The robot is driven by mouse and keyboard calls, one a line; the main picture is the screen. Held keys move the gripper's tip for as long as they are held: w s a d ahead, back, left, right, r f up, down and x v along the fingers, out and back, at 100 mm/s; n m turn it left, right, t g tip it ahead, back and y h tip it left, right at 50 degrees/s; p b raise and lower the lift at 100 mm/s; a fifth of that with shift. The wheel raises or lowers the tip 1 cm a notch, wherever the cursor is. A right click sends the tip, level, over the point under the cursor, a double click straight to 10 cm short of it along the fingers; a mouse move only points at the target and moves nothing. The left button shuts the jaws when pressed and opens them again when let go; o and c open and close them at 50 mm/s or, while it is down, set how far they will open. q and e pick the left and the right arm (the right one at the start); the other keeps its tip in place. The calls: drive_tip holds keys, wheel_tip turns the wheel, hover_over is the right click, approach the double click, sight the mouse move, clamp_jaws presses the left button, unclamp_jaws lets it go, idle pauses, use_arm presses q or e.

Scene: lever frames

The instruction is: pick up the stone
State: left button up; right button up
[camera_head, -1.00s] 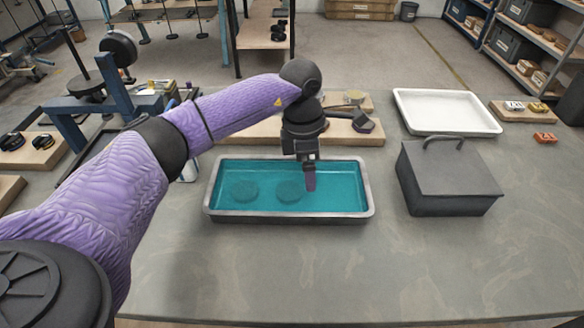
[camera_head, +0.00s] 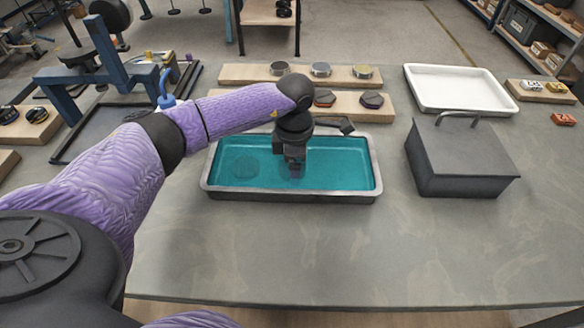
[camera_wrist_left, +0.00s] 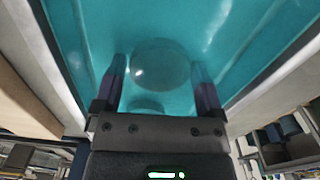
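A shallow grey-rimmed tray (camera_head: 250,194) holds teal liquid, and round stones lie in it. One round stone (camera_head: 244,167) shows faintly at the left of the tray. Another is hidden in the head view by my left gripper (camera_head: 296,173), which points down into the tray near its middle. In the left wrist view, a round, glossy, teal-tinted stone (camera_wrist_left: 160,64) lies ahead between the two separated fingertips of the left gripper (camera_wrist_left: 159,68). A second round shape (camera_wrist_left: 147,104) shows partly, lower down. I cannot tell how deep the fingers are. My right gripper is not in view.
A dark lidded box (camera_head: 462,160) with a handle stands right of the tray. A white tray (camera_head: 461,108) lies behind it. Boards with round tins (camera_head: 321,70) and dark pieces (camera_head: 372,99) lie behind the teal tray. The table front is clear.

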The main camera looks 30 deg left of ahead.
use_arm(q)
drive_tip(key=c, duration=0.8)
